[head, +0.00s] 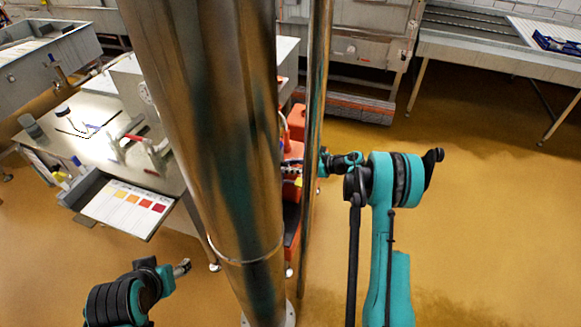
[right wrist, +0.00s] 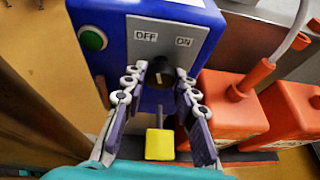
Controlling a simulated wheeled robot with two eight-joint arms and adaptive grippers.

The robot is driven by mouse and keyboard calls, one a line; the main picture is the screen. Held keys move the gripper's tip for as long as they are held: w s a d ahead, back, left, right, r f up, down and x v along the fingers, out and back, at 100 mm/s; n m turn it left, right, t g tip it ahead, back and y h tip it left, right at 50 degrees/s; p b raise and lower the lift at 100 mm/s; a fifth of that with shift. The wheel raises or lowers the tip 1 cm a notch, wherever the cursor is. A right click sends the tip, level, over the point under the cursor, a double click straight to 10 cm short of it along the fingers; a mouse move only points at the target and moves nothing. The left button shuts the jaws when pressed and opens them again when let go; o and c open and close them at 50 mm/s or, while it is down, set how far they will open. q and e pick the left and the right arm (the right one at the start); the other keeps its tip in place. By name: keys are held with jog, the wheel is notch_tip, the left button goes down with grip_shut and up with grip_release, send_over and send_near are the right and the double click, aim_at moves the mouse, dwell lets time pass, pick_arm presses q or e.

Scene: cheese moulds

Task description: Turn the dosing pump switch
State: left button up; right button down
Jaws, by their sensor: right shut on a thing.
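The dosing pump (right wrist: 110,28) is a blue box with OFF and ON labels on its face and a round green button (right wrist: 93,39) at the left. Its black switch knob (right wrist: 160,73) sits below and between the labels; fingers cover its sides, and its exact setting is hard to read. My right gripper (right wrist: 161,80) is shut on this knob, one finger on each side. In the head view the right gripper (head: 292,170) is partly hidden by the steel posts. My left gripper (head: 183,267) is low at the left, away from the pump; its opening is unclear.
A yellow block (right wrist: 160,144) shows below the knob. Orange containers (right wrist: 229,108) stand right of the pump, one with a pale hose. A thick steel column (head: 205,110) and a thin post (head: 315,90) stand in front. A worktable (head: 95,130) is at the left. The right floor is clear.

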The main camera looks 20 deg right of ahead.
jog(key=shift+w+d+f+m+g+y+b, duration=0.1)
jog(key=shift+m+g+y+b, duration=0.35)
jog(key=shift+m, duration=0.6)
jog(key=shift+w+d+r+m+g+y+b, duration=0.1)
jog(key=shift+m+g+y+b, duration=0.15)
jog(key=shift+m+g+y, duration=0.65)
jog(key=shift+w+f+m+g+y+b, duration=0.15)
jog(key=shift+m+g+b, duration=0.2)
jog(key=shift+m, duration=0.9)
jog(key=shift+s, duration=0.1)
jog(key=c, duration=1.2)
grip_release()
jog(key=v, duration=1.2)
